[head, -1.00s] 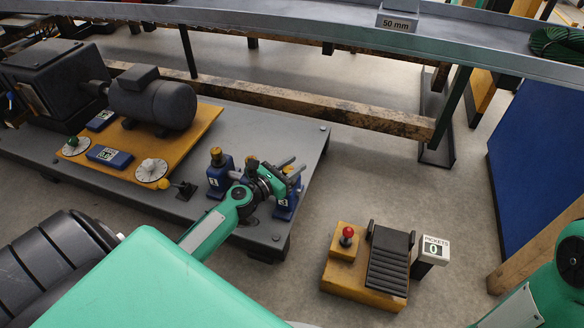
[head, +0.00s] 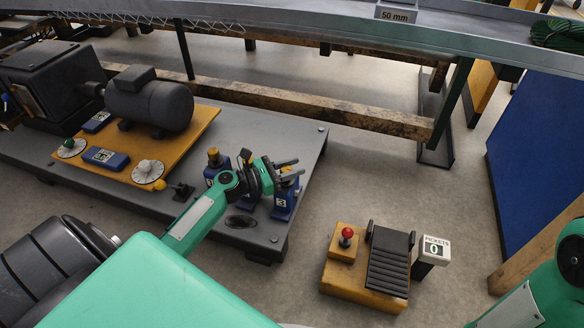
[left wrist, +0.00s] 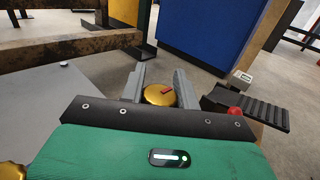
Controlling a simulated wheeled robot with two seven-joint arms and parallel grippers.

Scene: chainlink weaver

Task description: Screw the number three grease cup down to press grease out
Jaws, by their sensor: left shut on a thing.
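The number three grease cup stands at the right end of the row. Its blue body (head: 284,205) bears a white "3" label. My left gripper (head: 289,168) is at the top of this cup. In the head view the gripper mostly hides the cap. My right gripper is not in view; only part of a green arm shows at the lower right.
The number one cup (head: 214,157) stands left of my gripper; the middle cup is partly hidden by it. A motor (head: 150,100) and dials are on an orange board (head: 205,122). A pedal box (head: 345,285) with a red knob is on the floor, front right.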

